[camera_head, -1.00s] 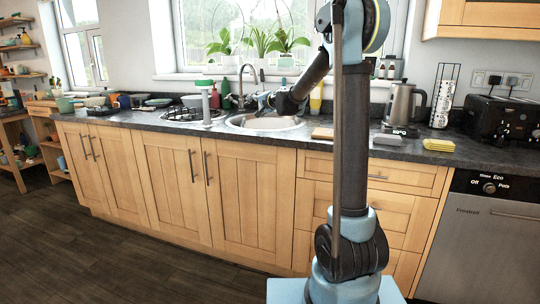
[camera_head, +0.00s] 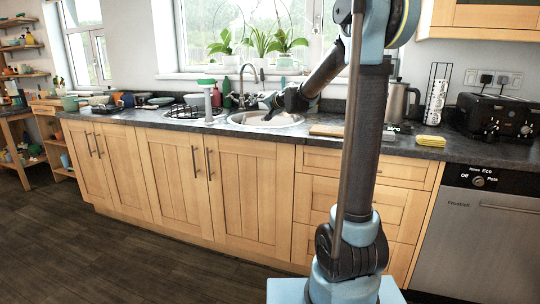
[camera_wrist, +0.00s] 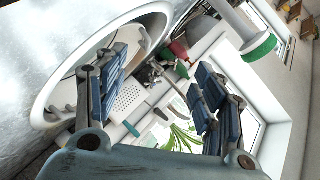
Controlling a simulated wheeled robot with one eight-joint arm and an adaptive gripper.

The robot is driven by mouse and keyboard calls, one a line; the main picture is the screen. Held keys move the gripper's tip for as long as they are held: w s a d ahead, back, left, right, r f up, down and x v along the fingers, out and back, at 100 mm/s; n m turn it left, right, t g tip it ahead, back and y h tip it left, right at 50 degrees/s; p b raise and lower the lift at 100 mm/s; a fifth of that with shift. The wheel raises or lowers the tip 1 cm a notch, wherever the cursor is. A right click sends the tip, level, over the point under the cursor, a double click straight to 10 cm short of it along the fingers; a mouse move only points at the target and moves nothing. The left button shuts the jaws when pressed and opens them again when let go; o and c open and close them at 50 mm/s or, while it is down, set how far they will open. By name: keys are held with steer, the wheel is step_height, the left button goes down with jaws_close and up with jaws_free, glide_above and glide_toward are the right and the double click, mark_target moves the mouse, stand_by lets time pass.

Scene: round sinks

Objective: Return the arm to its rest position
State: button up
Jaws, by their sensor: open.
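My gripper (camera_head: 268,104) is at the end of my arm, over the round sink (camera_head: 235,121) in the head view. It looks small and dark there, and its fingers are hard to make out. In the wrist view my gripper (camera_wrist: 158,88) shows two blue-padded fingers spread wide with nothing held between them. The sink's white rim (camera_wrist: 42,105) curves beside the left finger in that view. My arm rises in front of the drawers, bends at the top and reaches left and down to the sink.
A white-stemmed, green-topped thing (camera_head: 207,97) stands left of the sink; it looms near in the wrist view (camera_wrist: 259,47). A tap (camera_head: 244,84) rises behind the sink. Right of my arm are a kettle (camera_head: 397,101), a yellow sponge (camera_head: 431,141) and a toaster (camera_head: 497,117). The floor is clear.

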steer(key=s+d+f+n+g+h, duration=0.2)
steer(key=s+d+f, duration=0.5)
steer(key=s, duration=1)
steer(key=s+d+f+n+g+h, duration=0.1)
steer(key=s+d+f+g+h, duration=0.2)
steer(key=s+d+f, duration=0.5)
steer(key=s+d+f+n+g+h, duration=0.2)
steer(key=s+d+f, duration=0.6)
steer(key=s, duration=1.7)
step_height(320, 180, down, 2)
steer(key=shift+s+f+n+g+h, duration=0.1)
steer(key=shift+s+n+g+h, duration=0.25)
steer(key=shift+g, duration=0.85)
steer(key=shift+w+f, duration=0.2)
steer(key=shift+w, duration=0.25)
